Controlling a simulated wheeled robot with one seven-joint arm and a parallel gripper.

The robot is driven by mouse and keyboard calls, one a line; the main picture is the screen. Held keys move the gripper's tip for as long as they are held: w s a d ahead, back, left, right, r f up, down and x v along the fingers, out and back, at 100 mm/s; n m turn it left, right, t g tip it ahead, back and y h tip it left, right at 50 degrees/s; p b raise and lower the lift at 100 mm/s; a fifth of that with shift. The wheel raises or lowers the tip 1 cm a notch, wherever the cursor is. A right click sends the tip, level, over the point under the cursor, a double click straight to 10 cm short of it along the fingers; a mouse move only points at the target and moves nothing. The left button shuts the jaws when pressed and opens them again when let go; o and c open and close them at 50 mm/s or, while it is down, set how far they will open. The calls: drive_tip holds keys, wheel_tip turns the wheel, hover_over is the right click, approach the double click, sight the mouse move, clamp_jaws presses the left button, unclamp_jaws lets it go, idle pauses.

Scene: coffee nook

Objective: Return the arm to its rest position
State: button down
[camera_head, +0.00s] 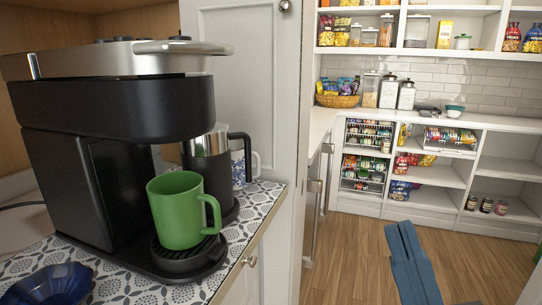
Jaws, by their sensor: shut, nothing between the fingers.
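My gripper (404,228) is low at the bottom right of the head view, above the wooden floor. It is blue-grey, with two long fingers side by side that point away from me. The fingers look shut with nothing between them. It is apart from the counter and the shelves. The rest of my arm is mostly out of view below.
A coffee machine (110,110) stands on the patterned counter (125,292) at the left, with a green mug (177,213) on its drip tray. A blue bowl (48,287) is at front left. Pantry shelves (437,174) stand behind. The wooden floor (352,262) is clear around my gripper.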

drive_tip(key=s+d+f+m+g+h, duration=0.3)
drive_tip(key=s+f+m+h, duration=0.1)
drive_tip(key=s+f, duration=0.3)
drive_tip(key=s+d+f+m+g+h, duration=0.3)
drive_tip(key=s+f+m+g+h, duration=0.1)
drive_tip(key=s+f, duration=0.4)
drive_tip(key=s+d+f+m+g+h, duration=0.4)
drive_tip(key=s+f+m+h, duration=0.1)
drive_tip(key=s+f+m, duration=0.2)
drive_tip(key=s+f, duration=0.1)
drive_tip(key=s, duration=0.1)
drive_tip(key=shift+s+h+p, duration=0.3)
drive_tip(key=shift+h+p, duration=0.1)
drive_tip(key=shift+d, duration=0.1)
